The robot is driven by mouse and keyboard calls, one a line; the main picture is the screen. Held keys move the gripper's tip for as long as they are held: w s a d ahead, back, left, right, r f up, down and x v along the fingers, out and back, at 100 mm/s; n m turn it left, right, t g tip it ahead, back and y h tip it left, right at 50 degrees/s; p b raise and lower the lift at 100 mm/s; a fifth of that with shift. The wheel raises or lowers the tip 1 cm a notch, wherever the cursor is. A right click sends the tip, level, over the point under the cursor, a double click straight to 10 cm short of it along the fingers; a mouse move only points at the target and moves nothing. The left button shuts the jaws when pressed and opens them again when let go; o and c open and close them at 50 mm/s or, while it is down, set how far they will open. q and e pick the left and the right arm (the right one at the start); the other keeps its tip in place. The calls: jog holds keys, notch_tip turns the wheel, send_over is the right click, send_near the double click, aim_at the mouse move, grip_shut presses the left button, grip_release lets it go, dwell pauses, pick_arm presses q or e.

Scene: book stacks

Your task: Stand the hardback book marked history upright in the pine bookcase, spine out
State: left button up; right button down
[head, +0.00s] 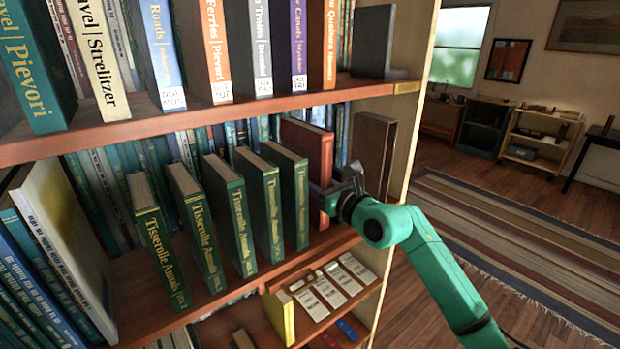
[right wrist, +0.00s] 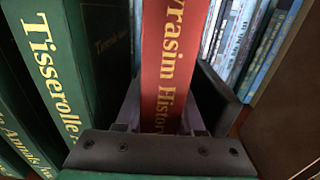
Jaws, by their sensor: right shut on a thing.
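The red history book (head: 308,145) stands about upright in the middle bay of the bookcase (head: 410,105), just right of a row of green volumes. Its spine faces out; in the right wrist view the red spine (right wrist: 164,60) shows gold lettering ending in "History". My right gripper (head: 325,197) is shut on the lower part of the book, with a finger on each side. My left gripper is not in view.
Green Tisserolle volumes (head: 288,195) stand close on the left. A dark brown upright block (head: 372,155) stands on the right, with a narrow gap between. More books fill the back row. The upper shelf edge (head: 200,118) runs above. A striped rug (head: 520,250) lies on the floor.

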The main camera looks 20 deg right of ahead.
jog(key=shift+f, duration=1)
jog(key=c, duration=0.5)
grip_release()
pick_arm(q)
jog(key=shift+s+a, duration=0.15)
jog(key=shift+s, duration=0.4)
pick_arm(e)
jog(key=shift+s, duration=0.1)
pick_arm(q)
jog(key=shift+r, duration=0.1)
pick_arm(e)
jog(key=shift+r, duration=0.1)
pick_arm(q)
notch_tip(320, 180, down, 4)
jog(key=b, duration=0.4)
pick_arm(e)
jog(key=v, duration=1.2)
